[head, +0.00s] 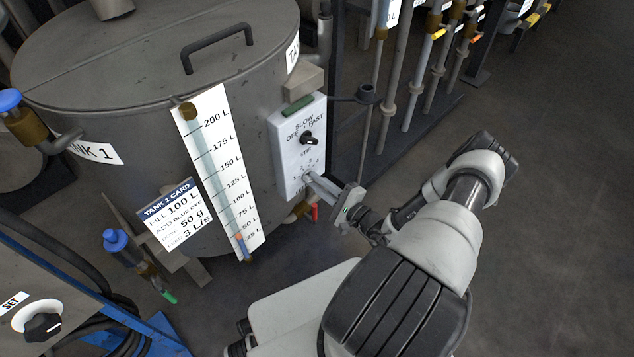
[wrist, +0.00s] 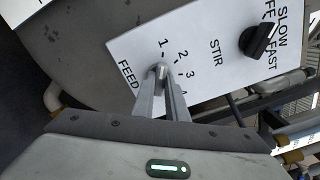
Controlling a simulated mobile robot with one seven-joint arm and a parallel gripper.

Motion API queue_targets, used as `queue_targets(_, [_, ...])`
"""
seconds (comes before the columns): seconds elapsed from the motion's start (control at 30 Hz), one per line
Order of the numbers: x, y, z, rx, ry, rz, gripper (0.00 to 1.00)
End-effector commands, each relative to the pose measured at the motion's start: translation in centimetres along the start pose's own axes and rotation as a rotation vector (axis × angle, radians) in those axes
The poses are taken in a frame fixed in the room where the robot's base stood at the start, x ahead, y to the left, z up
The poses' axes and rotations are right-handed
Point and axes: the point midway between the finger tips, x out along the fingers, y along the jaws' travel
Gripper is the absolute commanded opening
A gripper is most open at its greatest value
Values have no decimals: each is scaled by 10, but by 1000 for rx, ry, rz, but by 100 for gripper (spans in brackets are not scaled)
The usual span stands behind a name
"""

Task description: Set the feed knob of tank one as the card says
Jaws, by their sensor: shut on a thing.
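The tank 1 card (head: 170,215) hangs on the front of the grey tank (head: 130,75) and reads fill 100 L, blue dye dose 50 g, feed 3 L/s. A white control panel (head: 290,150) on the tank's right side has a black stir knob (head: 306,139) above and the feed dial below. In the wrist view, the feed knob (wrist: 158,71) sits beside the numbers 1 to 4 and the word FEED. My gripper (wrist: 161,80) is shut on it; the fingers cover most of it, so I cannot tell where it points. My gripper also shows in the head view (head: 310,178).
The stir knob (wrist: 259,40) is close by on the panel in the wrist view. A level gauge (head: 215,165) runs down the tank front. Blue-handled valves (head: 115,240) stand at left, with a SET dial (head: 42,325) lower left. Pipes (head: 410,80) stand behind; floor at right is clear.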

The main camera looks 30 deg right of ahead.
Motion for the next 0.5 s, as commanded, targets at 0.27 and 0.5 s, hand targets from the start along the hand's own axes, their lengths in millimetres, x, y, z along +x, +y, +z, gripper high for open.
queue_targets(0.27, [-1,0,-1,145,2,-2,0])
queue_targets(0.5, [-1,0,-1,360,1,-2,0])
